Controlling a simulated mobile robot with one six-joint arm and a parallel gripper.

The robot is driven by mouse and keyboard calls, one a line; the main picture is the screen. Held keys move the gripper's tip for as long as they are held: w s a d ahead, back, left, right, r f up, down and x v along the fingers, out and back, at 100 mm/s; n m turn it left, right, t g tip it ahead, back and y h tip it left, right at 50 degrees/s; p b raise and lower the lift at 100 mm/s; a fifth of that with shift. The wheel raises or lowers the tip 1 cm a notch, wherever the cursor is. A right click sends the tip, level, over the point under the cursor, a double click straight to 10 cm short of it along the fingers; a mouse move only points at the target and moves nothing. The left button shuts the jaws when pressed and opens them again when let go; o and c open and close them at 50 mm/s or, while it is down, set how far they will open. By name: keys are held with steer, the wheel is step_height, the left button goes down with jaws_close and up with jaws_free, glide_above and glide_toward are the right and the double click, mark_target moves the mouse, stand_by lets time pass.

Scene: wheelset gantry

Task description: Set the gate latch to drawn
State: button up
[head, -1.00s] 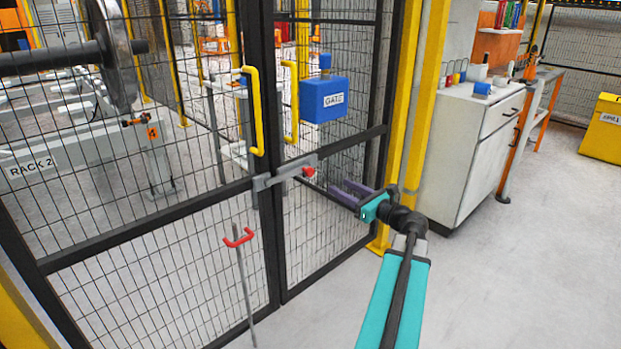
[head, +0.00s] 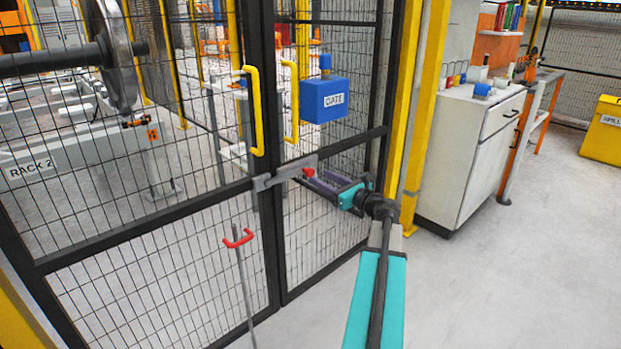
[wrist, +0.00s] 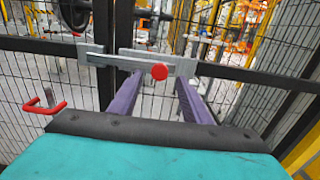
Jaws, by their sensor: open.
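The gate latch (head: 283,175) is a grey sliding bar with a red knob (head: 308,172), across the meeting edges of the two mesh gate leaves. In the wrist view the latch bar (wrist: 125,59) spans the dark gate posts, and the red knob (wrist: 160,71) shows ahead, between the lines of the two fingers. My gripper (head: 318,185) has purple fingers and is open, with its tips close to the knob from the right. In the wrist view my gripper (wrist: 163,82) has its fingers apart on either side of the knob. Contact with the knob cannot be told.
Yellow handles (head: 254,110) stand above the latch. A blue GATE box (head: 324,99) hangs above my gripper. A rod with a red hooked top (head: 238,238) stands at the lower left gate leaf. A white cabinet (head: 465,150) is at right, with clear floor in front.

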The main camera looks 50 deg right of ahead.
mark_target(312, 173)
steer(key=shift+w+d, duration=0.2)
steer(key=shift+w, duration=2.4)
steer(key=shift+c, duration=0.5)
jaws_close()
